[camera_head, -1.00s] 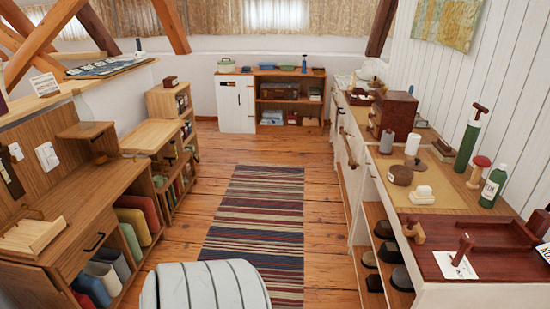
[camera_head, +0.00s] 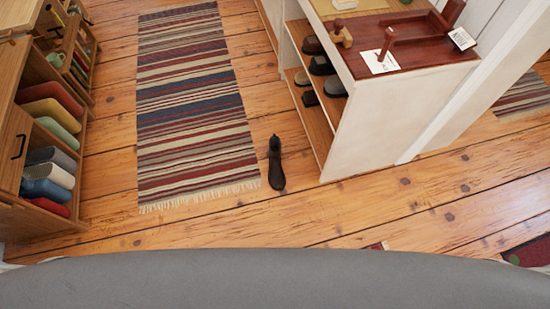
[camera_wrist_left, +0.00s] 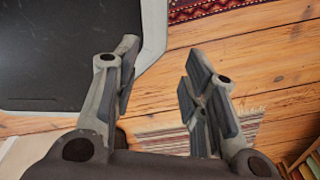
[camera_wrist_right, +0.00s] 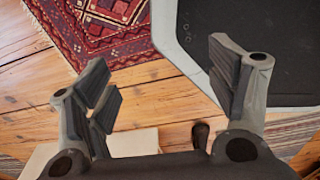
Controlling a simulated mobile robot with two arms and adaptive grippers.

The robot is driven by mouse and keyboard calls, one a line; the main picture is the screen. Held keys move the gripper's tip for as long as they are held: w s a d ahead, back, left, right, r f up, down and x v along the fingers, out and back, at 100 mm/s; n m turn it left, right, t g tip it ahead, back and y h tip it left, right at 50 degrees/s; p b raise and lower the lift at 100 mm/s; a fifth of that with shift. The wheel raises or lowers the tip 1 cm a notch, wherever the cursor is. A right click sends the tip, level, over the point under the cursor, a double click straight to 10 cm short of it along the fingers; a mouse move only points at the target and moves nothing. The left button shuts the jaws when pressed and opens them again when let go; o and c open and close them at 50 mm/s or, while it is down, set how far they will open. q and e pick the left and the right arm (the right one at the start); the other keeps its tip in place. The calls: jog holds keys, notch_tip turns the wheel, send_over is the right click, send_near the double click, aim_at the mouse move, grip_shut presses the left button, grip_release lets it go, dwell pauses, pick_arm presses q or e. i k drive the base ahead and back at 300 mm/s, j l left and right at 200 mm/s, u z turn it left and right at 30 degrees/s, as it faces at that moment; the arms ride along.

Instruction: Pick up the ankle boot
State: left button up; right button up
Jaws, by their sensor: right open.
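A dark ankle boot (camera_head: 275,163) stands on the wooden floor in the head view, between the striped rug's near right corner and the white-sided shelf unit. A small dark shape (camera_wrist_right: 200,136) by the right finger in the right wrist view may be the boot; most of it is hidden. My left gripper (camera_wrist_left: 160,75) is open with nothing between its fingers, above the floor. My right gripper (camera_wrist_right: 158,78) is also open and empty, with floor and a red patterned rug below. Neither gripper shows in the head view.
The striped rug (camera_head: 195,110) lies on the left of the boot. The shelf unit (camera_head: 375,125), with several dark shoes inside, stands close on its right. Bare floor (camera_head: 240,215) lies in front of the boot.

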aim_at(277, 179)
jog(key=l+u, duration=0.3)
jog(key=l, duration=0.6)
jog(key=l+u, duration=0.25)
jog(key=l, duration=0.65)
jog(key=i, duration=0.05)
